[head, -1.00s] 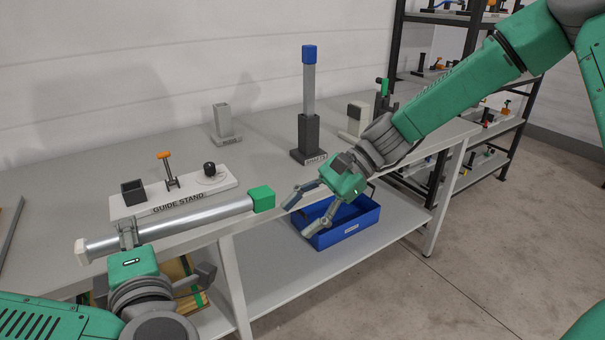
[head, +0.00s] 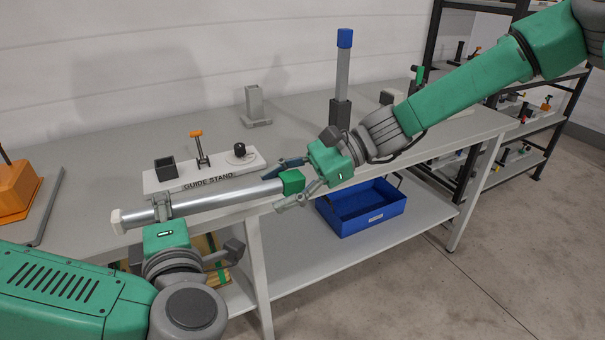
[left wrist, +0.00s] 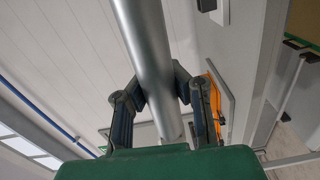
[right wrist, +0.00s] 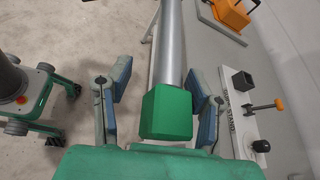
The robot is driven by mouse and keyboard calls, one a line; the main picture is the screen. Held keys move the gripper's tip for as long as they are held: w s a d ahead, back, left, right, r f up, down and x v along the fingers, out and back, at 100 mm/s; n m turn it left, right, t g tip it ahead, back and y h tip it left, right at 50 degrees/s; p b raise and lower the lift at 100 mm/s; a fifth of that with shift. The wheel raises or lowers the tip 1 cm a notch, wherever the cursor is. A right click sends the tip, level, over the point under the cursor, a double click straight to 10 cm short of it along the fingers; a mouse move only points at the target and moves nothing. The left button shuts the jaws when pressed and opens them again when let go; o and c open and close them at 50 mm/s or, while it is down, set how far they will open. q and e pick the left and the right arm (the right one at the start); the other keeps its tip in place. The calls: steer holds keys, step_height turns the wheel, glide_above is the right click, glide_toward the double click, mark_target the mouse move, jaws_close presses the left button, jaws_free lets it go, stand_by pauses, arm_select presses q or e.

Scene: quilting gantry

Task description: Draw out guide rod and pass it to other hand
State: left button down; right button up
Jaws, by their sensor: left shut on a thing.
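The guide rod (head: 215,200) is a silver tube with a green block at its right end and a white cap at its left end. It lies nearly level in front of the guide stand (head: 205,175). My left gripper (head: 162,212) is shut on the rod near the white end; the left wrist view shows its fingers around the tube (left wrist: 150,50). My right gripper (head: 292,180) is open at the green end. In the right wrist view the green block (right wrist: 166,112) sits between the two spread fingers, with gaps on both sides.
A blue bin (head: 362,212) stands on the lower shelf. A post with a blue top (head: 343,75) and a grey block stand (head: 255,105) are on the table (head: 100,165). An orange part (head: 14,190) lies at far left. Shelving stands at the right.

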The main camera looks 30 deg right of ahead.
steer(key=shift+w+a+f, duration=0.1)
steer(key=shift+a+f, duration=0.2)
steer(key=shift+a, duration=0.35)
arm_select(q)
steer(key=shift+r, duration=0.1)
arm_select(e)
jaws_close()
arm_select(q)
steer(key=c, duration=1.5)
jaws_free()
